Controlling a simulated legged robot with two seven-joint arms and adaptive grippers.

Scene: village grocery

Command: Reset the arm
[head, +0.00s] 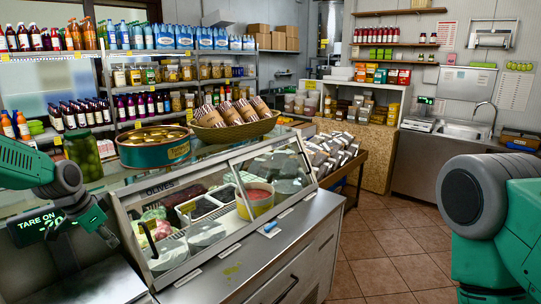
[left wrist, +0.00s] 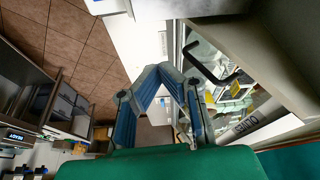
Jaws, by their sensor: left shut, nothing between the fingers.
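My left arm comes in from the left of the head view. Its green and dark gripper (head: 108,236) is beside the left end of the glass display case (head: 222,255), partly in front of a scale display. In the left wrist view, the two blue-padded fingers of this gripper (left wrist: 160,68) meet at their tips, shut with nothing between them. My right arm shows only as a large grey and green link at the right edge of the head view. Its gripper is out of the picture.
The display case holds tubs and trays behind glass. Tiled floor (head: 392,262) is open at right, before the sink (head: 460,132).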

